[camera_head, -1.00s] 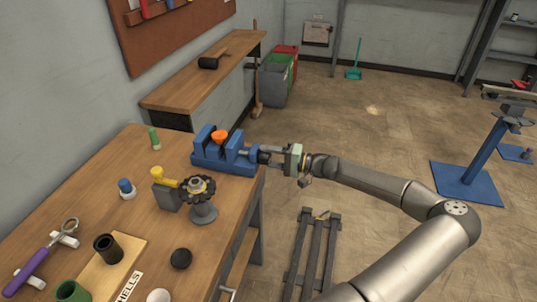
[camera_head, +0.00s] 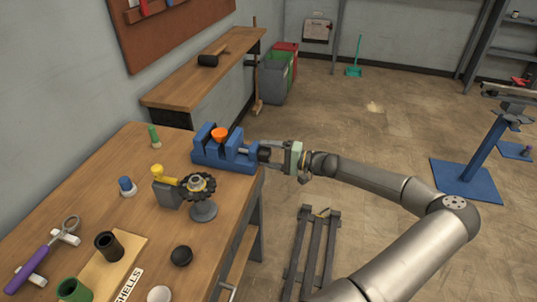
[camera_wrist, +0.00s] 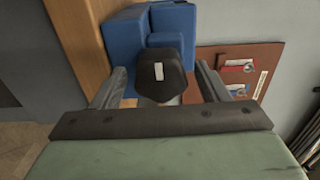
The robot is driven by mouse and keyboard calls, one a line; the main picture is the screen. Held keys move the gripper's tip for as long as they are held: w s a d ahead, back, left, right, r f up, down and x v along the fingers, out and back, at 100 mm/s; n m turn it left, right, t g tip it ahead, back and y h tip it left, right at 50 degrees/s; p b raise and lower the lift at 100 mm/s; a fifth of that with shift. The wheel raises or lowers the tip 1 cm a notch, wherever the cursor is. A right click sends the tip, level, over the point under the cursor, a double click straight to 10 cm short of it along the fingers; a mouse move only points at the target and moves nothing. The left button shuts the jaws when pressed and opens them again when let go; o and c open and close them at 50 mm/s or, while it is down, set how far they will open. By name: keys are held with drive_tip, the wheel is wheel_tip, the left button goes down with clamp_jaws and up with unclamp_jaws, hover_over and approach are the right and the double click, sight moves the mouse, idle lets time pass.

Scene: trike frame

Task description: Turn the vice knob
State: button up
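The blue vice (camera_head: 226,155) sits on the right edge of the wooden workbench, with an orange piece (camera_head: 219,134) in its jaws. Its black knob (camera_head: 264,155) faces right, toward my gripper (camera_head: 272,152). In the wrist view the knob (camera_wrist: 162,74) is a dark faceted end with a white mark, in front of the blue vice body (camera_wrist: 150,35). My gripper (camera_wrist: 160,88) is open, with one grey finger on each side of the knob. Gaps show between the fingers and the knob, so it does not look gripped.
A yellow-handled fixture with a dark gear wheel (camera_head: 198,186) stands on the workbench (camera_head: 110,175) in front of the vice. A blue-capped piece (camera_head: 126,187) and green piece (camera_head: 154,136) stand to the left. A dark rack (camera_head: 313,250) stands on the floor below my arm.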

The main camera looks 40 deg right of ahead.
drive_tip(key=b+v, duration=0.2)
drive_tip(key=v, duration=1.5)
drive_tip(key=shift+s+b, duration=0.2)
drive_tip(key=shift+b, duration=0.2)
wheel_tip(320, 180, down, 7)
drive_tip(key=a+n+g+y+b, duration=0.1)
drive_tip(key=a+n+g+b, duration=0.15)
drive_tip(key=n+b, duration=0.3)
wheel_tip(320, 180, up, 7)
drive_tip(key=d+n+t+h+b, duration=0.1)
drive_tip(key=d+n+t+b, duration=0.15)
drive_tip(key=n+b, duration=0.8)
drive_tip(key=w+a+p, duration=0.1)
drive_tip(key=w+a, duration=0.2)
drive_tip(key=w, duration=0.1)
drive_tip(key=w+a+n+p, duration=0.1)
drive_tip(key=w+a, duration=0.2)
drive_tip(key=w, duration=0.1)
drive_tip(key=w+a+n+p, duration=0.1)
drive_tip(key=w+a+p, duration=0.1)
drive_tip(key=w, duration=0.3)
drive_tip(key=shift+w+a+r, duration=0.1)
drive_tip(key=shift+a, duration=0.7)
